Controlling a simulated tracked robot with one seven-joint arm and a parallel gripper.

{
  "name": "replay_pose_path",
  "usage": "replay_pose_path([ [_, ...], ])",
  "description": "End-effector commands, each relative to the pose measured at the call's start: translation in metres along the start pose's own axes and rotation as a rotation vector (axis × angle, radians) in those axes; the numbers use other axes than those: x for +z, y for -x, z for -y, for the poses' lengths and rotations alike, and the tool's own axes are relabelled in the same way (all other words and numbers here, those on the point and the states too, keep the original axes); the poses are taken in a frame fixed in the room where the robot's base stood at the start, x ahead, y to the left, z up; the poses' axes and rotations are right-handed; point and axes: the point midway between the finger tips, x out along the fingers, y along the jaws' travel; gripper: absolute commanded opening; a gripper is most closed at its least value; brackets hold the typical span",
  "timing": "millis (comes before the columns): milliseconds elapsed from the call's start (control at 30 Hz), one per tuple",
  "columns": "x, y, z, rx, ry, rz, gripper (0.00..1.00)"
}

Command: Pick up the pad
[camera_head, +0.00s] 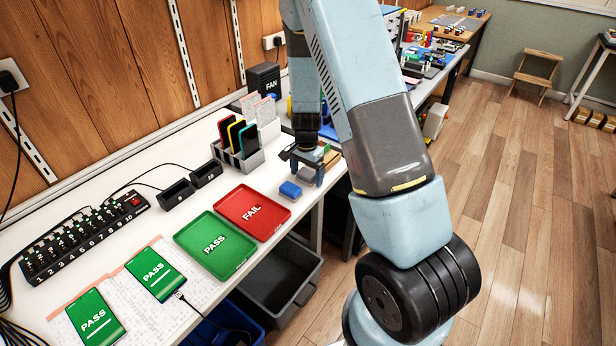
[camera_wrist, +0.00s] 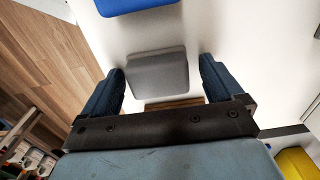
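A grey, rounded pad (camera_wrist: 158,75) lies on the white table in the wrist view, between the two fingers of my gripper (camera_wrist: 160,84). A gap shows on each side of it, so my gripper is open and not holding it. In the head view the grey pad (camera_head: 307,174) is partly hidden by my gripper (camera_head: 304,168), which is low over the table's right edge. A blue block (camera_head: 290,190) lies just in front of it, and it also shows at the top of the wrist view (camera_wrist: 132,4).
A red FAIL tray (camera_head: 253,213) and a green PASS tray (camera_head: 215,246) lie nearby. A grey rack (camera_head: 238,158) holds several phones to the left of my gripper. A wooden piece (camera_wrist: 175,103) lies close to the pad. Grey and blue bins stand below the table edge.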

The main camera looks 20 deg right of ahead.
Motion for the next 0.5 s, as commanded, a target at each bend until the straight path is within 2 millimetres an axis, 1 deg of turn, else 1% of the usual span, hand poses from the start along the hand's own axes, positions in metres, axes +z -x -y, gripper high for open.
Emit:
replay_pose_path([
  [33,-0.0001,0.0001,0.0,0.0,0.0,0.0,0.88],
  [67,-0.0001,0.0001,0.0,0.0,0.0,0.0,0.86],
  [500,-0.0003,0.0002,-0.0002,0.0,-0.001,0.0,0.43],
])
